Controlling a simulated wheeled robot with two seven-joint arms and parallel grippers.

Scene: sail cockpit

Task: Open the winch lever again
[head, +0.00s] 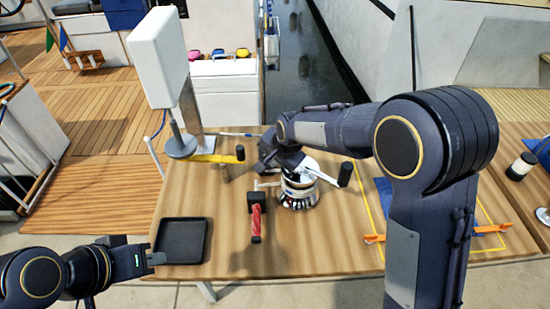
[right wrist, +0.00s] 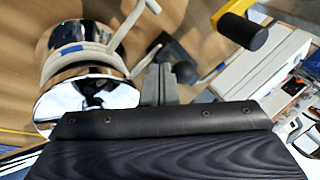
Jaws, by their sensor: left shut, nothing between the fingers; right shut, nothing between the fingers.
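The winch (head: 298,192) is a chrome drum standing on the wooden table. A silver handle with a black grip (head: 345,174) points right from its top. My left gripper (head: 156,258) is shut and empty, by the black tray's left edge.
A hammer with a red handle (head: 256,222) lies left of the winch. The black tray (head: 160,238) is at the front left. A yellow handle with a black knob (head: 206,158) lies behind. A white box on a post (head: 158,60) stands at the back left. My right forearm covers the right side.

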